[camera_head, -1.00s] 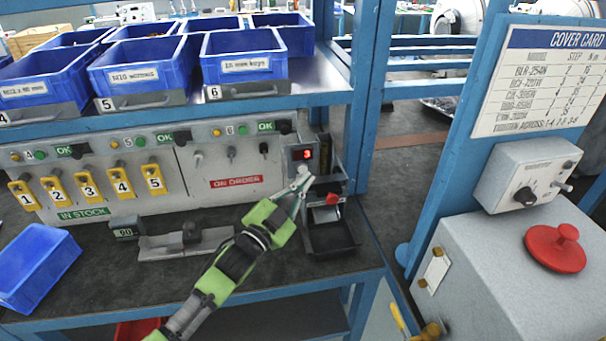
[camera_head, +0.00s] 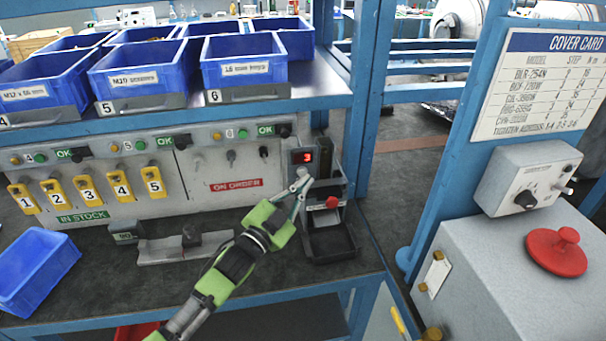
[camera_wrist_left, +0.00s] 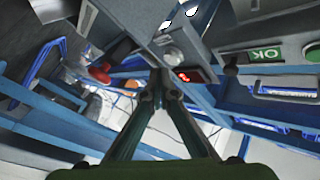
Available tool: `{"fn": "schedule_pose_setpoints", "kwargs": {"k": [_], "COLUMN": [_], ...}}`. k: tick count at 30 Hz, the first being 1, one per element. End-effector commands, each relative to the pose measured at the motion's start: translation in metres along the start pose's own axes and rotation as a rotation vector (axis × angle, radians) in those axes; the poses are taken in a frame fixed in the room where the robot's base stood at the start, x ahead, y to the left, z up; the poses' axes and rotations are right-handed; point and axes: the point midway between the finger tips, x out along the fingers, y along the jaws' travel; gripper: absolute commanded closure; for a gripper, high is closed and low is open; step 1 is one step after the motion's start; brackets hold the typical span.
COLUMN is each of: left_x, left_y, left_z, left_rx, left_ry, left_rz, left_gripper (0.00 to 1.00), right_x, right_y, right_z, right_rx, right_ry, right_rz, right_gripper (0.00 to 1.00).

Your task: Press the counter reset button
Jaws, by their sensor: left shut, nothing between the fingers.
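The counter (camera_head: 302,157) is a small dark box on the bench's back panel, with a red display that reads 3. It also shows in the left wrist view (camera_wrist_left: 190,76). A pale round button (camera_wrist_left: 174,57) sits beside the display in the left wrist view; in the head view my fingertips cover that spot. My left gripper (camera_head: 301,180) is shut and empty, its tips right in front of the counter's lower part. I cannot tell whether they touch the button. The left gripper also shows in the wrist view (camera_wrist_left: 159,80). My right gripper is not in view.
Below the counter is a black tray unit (camera_head: 331,243) with a red knob (camera_head: 332,202). Yellow numbered tags (camera_head: 88,190) hang on the panel at left. A grey box with a red button (camera_head: 556,252) stands at right. Blue bins (camera_head: 243,72) fill the shelf above.

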Motion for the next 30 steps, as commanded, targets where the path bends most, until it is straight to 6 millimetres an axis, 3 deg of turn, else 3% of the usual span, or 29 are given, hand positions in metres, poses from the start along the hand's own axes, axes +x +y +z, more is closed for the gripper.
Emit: {"fn": "schedule_pose_setpoints", "kwargs": {"k": [30], "left_x": [0.0059], "left_y": [-0.0044], "left_z": [0.0042], "left_rx": [0.000], "left_ry": [0.000], "left_rz": [0.000], "left_gripper": [1.00], "right_x": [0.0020], "right_y": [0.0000], "right_z": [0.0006], "right_rx": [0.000], "right_ry": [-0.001], "right_rz": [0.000], "right_gripper": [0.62]}}
